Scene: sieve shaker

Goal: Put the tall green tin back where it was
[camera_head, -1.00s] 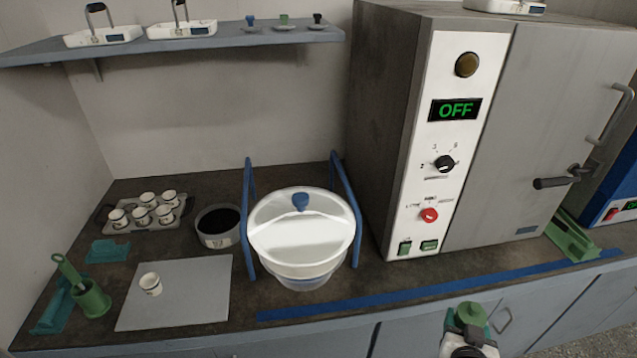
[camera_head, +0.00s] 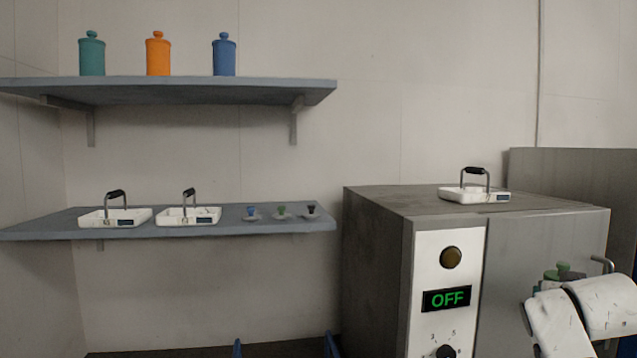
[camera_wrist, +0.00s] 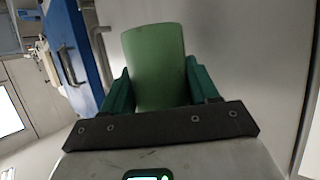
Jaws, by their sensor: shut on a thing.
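The green tin (camera_wrist: 153,62) stands out between the two teal fingers of my gripper (camera_wrist: 158,88) in the wrist view. My gripper is shut on it. The upper shelf (camera_head: 190,93) carries a teal tin (camera_head: 92,54) at left, an orange tin (camera_head: 158,54) and a blue tin (camera_head: 224,55). The shelf is bare to the right of the blue tin.
The lower shelf (camera_head: 180,222) holds two white handled trays (camera_head: 115,217) and three small knobbed pieces. The big oven (camera_head: 375,270) reads OFF, with another white tray (camera_head: 474,194) on top. The wall above it is clear.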

